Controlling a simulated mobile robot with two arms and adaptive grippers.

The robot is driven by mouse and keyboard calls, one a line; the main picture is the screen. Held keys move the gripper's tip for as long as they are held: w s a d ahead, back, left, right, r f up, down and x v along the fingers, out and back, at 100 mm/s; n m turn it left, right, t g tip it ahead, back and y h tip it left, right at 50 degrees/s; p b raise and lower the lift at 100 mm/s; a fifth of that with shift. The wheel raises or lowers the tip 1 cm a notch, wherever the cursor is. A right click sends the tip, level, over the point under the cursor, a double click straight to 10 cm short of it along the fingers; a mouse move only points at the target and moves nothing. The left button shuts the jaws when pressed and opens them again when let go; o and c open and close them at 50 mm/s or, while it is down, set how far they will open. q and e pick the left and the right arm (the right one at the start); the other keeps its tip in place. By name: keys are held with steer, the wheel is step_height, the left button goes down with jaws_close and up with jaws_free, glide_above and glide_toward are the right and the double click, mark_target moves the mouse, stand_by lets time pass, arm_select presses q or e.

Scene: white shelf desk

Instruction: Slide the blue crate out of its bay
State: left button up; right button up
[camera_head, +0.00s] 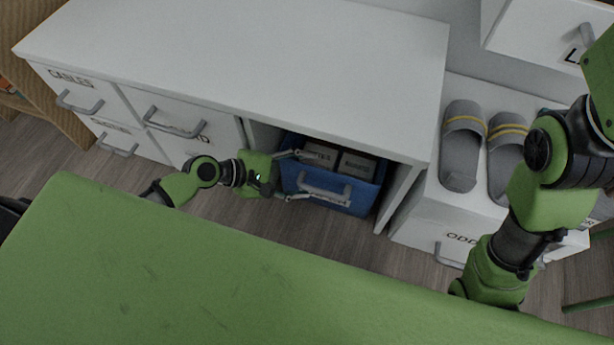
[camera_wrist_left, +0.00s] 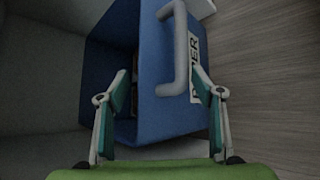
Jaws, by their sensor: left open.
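The blue crate (camera_head: 355,208) sits in the open bay under the white desk top, with a grey handle (camera_head: 324,190) on its front and two labelled grey boxes inside. My left gripper (camera_head: 288,176) is open at the crate's left end, beside the handle. In the left wrist view the open fingers of the left gripper (camera_wrist_left: 160,105) straddle the front wall of the blue crate (camera_wrist_left: 155,128), below the grey handle (camera_wrist_left: 180,50); I cannot tell whether they touch it. A white label is partly hidden by a finger. My right gripper is out of view; only my right arm shows.
White drawers with grey handles (camera_head: 175,124) stand left of the bay. A low white unit (camera_head: 420,225) to the right bears grey slippers (camera_head: 462,145). The wooden floor (camera_head: 225,205) in front of the crate shows clear.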

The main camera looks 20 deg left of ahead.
arm_select(q)
steer(key=shift+x, duration=0.75)
steer(key=shift+c, duration=0.4)
jaws_close()
steer(key=shift+r, duration=0.1)
